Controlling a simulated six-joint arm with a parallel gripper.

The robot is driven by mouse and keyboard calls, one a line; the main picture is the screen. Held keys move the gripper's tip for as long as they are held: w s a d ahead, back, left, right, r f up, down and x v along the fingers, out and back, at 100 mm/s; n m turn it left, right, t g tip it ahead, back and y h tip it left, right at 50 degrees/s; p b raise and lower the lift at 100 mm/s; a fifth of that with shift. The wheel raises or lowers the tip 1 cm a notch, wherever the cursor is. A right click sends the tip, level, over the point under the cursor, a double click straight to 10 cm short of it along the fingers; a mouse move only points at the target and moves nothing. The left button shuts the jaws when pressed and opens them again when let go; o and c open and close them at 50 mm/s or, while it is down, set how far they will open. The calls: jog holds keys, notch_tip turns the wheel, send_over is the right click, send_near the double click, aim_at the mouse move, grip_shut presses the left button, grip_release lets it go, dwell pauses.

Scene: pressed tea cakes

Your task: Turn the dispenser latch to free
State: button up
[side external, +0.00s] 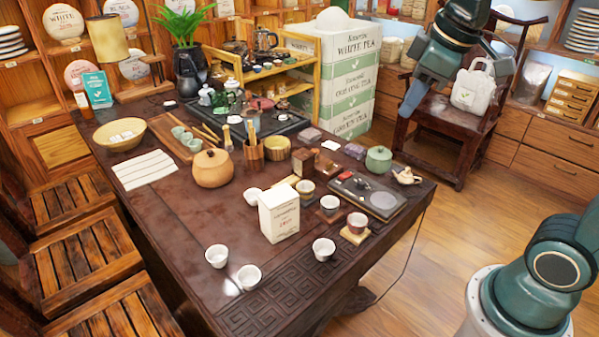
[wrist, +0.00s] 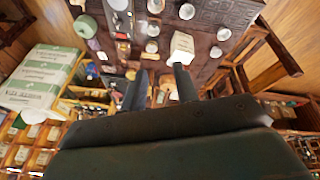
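My gripper (side external: 412,98) hangs in the air at the upper right of the side view, beyond the table's right edge and apart from everything on it. In the wrist view its two dark fingers (wrist: 161,82) stand apart with nothing held between them. A flat dark device (side external: 345,186) with a grey round disc and a small fitting lies near the table's right edge; it seems to show at the top of the wrist view (wrist: 118,18). I cannot tell whether this is the dispenser, and no latch or its position can be made out clearly.
The dark table (side external: 180,235) holds a white carton (side external: 279,214), several cups, a round brown pot (side external: 212,168) and a green lidded jar (side external: 379,159) near the device. Stacked tea boxes (side external: 345,80) and a chair (side external: 445,135) stand behind. The air above the table's right side is free.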

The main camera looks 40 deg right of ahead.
jog(key=w+d+n+g, duration=0.1)
jog(key=w+d+n, duration=0.3)
jog(key=w, duration=0.8)
jog(key=n+g, duration=0.3)
jog(key=n, duration=0.7)
send_over(330, 165)
notch_tip(330, 165, down, 22)
jog(key=shift+w+f, duration=0.15)
jog(key=shift+w, duration=0.1)
notch_tip(330, 165, down, 14)
jog(key=shift+r, duration=0.1)
jog(key=shift+c, duration=0.4)
grip_shut()
